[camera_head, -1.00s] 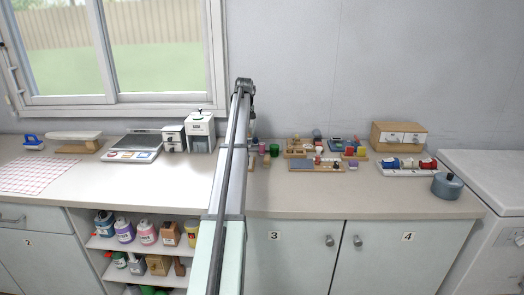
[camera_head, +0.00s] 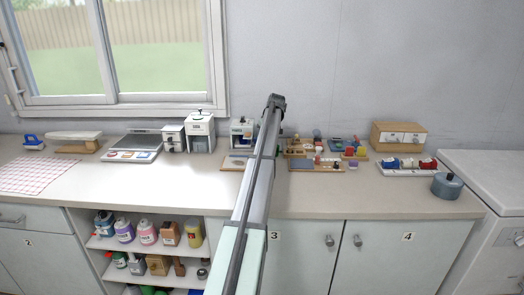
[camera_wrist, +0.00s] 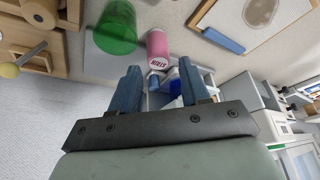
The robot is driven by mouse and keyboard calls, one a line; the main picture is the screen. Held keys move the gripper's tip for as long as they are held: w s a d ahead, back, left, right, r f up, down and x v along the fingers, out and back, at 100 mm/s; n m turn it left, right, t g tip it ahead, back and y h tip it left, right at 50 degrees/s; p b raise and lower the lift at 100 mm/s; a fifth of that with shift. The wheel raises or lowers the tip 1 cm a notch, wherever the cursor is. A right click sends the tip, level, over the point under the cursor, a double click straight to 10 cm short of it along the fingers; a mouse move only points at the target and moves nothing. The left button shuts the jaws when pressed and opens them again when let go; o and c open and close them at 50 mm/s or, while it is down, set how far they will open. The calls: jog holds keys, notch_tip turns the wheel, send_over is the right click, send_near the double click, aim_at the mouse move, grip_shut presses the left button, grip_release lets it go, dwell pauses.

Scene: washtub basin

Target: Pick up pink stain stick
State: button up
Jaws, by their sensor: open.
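A pink cylinder (camera_wrist: 158,44) with a white, lettered end, which looks like the pink stain stick, shows in the wrist view. It lies just beyond my fingertips, near the middle between them. My gripper (camera_wrist: 156,78) is open, with two blue fingers apart and nothing held between them. In the head view my arm stands in front of this part of the counter, so the stick and the gripper are hidden there.
A green cylinder (camera_wrist: 115,28) stands close beside the pink one. Wooden pieces (camera_wrist: 35,45) are at the wrist view's left. In the head view, a white dispenser (camera_head: 242,130) is left of my arm and trays of small items (camera_head: 318,163) are to its right.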

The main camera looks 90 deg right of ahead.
jog(key=shift+x, duration=3.5)
jog(key=shift+d, duration=0.15)
jog(key=shift+c, duration=0.4)
jog(key=shift+s, duration=0.1)
jog(key=c, duration=0.7)
jog(key=shift+r, duration=0.1)
